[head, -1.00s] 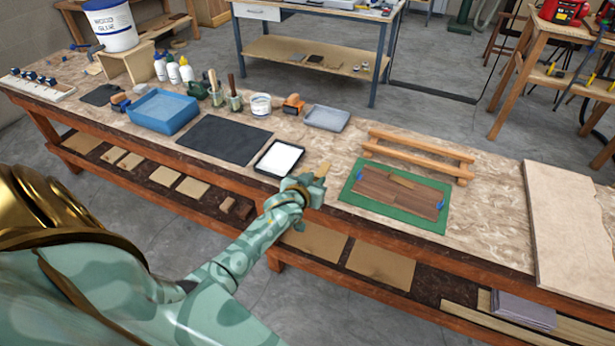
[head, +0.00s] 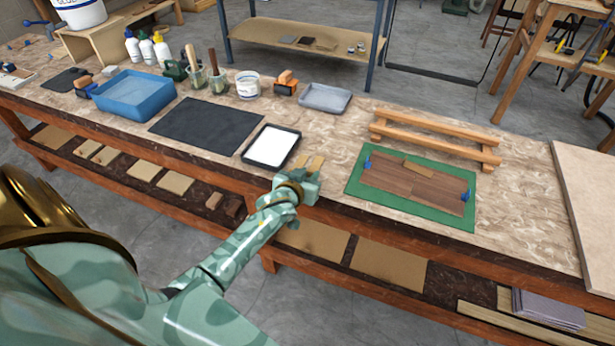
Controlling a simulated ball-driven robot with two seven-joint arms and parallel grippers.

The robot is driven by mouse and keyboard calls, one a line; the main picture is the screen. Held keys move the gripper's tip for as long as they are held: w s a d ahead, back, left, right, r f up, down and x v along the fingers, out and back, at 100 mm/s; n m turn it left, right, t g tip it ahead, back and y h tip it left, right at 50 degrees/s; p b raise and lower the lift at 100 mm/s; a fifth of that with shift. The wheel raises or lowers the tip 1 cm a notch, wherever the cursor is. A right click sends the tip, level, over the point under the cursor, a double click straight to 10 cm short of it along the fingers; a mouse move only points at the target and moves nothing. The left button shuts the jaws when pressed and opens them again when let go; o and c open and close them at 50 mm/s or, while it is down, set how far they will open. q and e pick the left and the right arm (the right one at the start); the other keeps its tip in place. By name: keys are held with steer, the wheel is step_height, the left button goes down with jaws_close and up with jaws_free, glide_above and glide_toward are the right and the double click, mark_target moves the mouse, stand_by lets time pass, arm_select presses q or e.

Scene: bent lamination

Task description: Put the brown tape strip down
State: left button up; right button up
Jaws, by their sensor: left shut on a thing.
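My left gripper (head: 309,172) is at the front edge of the bench, just right of the black tray with a white surface (head: 272,146). It is shut on a small tan-brown strip (head: 316,163), of which only short ends show at the fingertips. The fingers hide the rest. Dark brown wood boards (head: 400,187) lie on a green mat (head: 455,220) to the right, with blue pieces (head: 367,162) at their ends. A short lighter brown piece (head: 417,168) lies on the boards. My right gripper is not in view.
A wooden rack (head: 435,138) stands behind the green mat. A dark mat (head: 207,131), a blue tub (head: 133,95), a grey tray (head: 325,98) and pots with brushes (head: 218,80) stand to the left and back. Bare bench (head: 335,150) shows between the white-surfaced tray and green mat.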

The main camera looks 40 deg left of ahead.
arm_select(q)
steer(key=o, duration=0.6)
steer(key=shift+o, duration=0.2)
